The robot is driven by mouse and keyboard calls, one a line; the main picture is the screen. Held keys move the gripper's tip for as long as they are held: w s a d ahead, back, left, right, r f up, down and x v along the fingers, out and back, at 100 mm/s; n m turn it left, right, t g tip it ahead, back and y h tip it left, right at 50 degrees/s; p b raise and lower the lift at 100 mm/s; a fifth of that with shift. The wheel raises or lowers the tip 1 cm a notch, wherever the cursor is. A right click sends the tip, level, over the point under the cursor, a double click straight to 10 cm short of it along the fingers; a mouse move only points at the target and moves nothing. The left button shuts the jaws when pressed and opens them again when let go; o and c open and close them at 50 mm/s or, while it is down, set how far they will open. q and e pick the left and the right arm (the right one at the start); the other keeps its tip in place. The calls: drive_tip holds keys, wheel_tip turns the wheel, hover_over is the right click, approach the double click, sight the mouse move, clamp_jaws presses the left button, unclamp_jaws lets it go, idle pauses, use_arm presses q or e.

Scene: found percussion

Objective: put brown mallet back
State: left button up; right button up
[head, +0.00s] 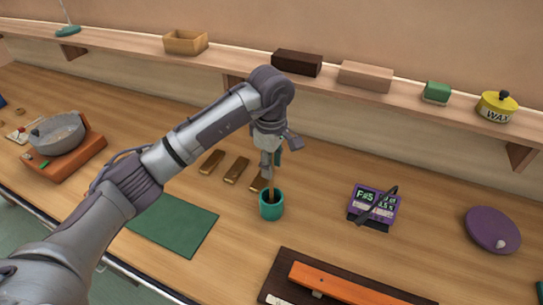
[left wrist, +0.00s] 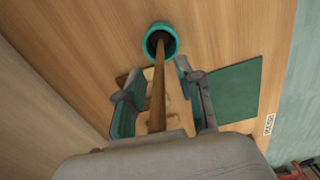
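A teal cup (head: 271,209) stands on the workbench near the middle of the head view; it also shows at the top of the left wrist view (left wrist: 162,30). A brown stick (head: 271,187), seemingly the brown mallet, has its lower end inside the cup. In the left wrist view the stick (left wrist: 158,85) runs from the cup up between my fingers. My left gripper (head: 272,163) is right above the cup. Its teal-padded fingers (left wrist: 158,97) stand apart on either side of the stick, with gaps visible. The stick's upper end is hidden by the gripper. My right gripper is not in view.
Several brass-coloured bars (head: 236,170) lie behind and left of the cup. A green mat (head: 173,224) lies left, a purple meter (head: 374,206) right. A dark board with an orange bar (head: 345,288) is in front. A shelf (head: 210,62) runs along the wall.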

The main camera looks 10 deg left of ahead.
use_arm(q)
wheel_tip(320, 180, up, 11)
drive_tip(key=b, duration=0.3)
drive_tip(key=shift+s+r, duration=0.1)
drive_tip(key=shift+r, duration=0.5)
drive_tip(key=shift+f, duration=0.1)
